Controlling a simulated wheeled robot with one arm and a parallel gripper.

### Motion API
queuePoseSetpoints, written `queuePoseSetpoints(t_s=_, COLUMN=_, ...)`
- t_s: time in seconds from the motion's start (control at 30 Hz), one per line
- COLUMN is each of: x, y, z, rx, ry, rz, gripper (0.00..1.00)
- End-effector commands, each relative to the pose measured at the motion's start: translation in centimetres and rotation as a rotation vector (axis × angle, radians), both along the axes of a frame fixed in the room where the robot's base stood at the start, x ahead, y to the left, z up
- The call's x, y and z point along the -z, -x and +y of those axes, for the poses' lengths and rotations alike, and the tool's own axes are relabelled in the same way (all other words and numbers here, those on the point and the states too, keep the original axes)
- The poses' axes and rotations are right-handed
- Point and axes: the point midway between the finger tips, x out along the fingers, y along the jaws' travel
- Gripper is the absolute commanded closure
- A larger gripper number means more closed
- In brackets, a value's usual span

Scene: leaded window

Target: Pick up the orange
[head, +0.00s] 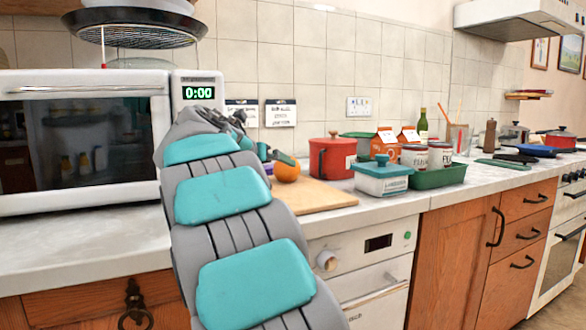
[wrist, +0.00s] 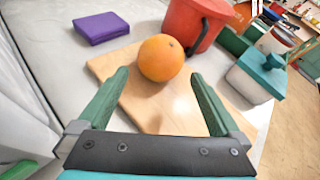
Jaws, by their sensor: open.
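The orange (wrist: 161,58) rests on a wooden cutting board (wrist: 150,112) in the wrist view. It lies just beyond and between the tips of my gripper (wrist: 160,78), whose two green fingers are spread wide with nothing between them. In the head view the orange (head: 287,171) sits at the back left of the board (head: 318,197), near the end of my arm. My gripper (head: 272,156) is partly hidden there behind my own arm.
A red lidded canister (wrist: 190,22) stands right behind the orange. A purple block (wrist: 101,27) lies to the left. A white box with a teal lid (head: 382,178) and a green tray (head: 440,178) stand to the right. A microwave (head: 75,140) is at the left.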

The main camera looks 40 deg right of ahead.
Motion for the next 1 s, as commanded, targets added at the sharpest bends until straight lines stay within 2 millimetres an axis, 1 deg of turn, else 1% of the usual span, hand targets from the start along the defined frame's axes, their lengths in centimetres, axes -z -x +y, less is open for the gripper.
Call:
queuePoseSetpoints(t_s=0.1, x=0.5, y=-0.4, z=-1.1, rx=0.001, ry=-0.001, rz=0.0, gripper=0.0)
queuePoseSetpoints(t_s=0.27, x=0.9, y=-0.8, z=-2.0, rx=0.001, ry=-0.001, rz=0.0, gripper=0.0)
queuePoseSetpoints(t_s=0.53, x=2.5, y=-2.2, z=-5.3, rx=0.004, ry=-0.003, rz=0.004, gripper=0.0)
queuePoseSetpoints(t_s=0.63, x=2.5, y=-2.4, z=-5.8, rx=0.002, ry=-0.002, rz=0.002, gripper=0.0)
queuePoseSetpoints(t_s=0.8, x=2.5, y=-2.4, z=-5.7, rx=0.002, ry=-0.001, rz=0.001, gripper=0.0)
queuePoseSetpoints(t_s=0.87, x=2.4, y=-2.4, z=-5.7, rx=0.001, ry=-0.001, rz=0.001, gripper=0.06)
queuePoseSetpoints(t_s=1.0, x=2.4, y=-2.4, z=-5.7, rx=0.001, ry=-0.001, rz=0.001, gripper=0.21)
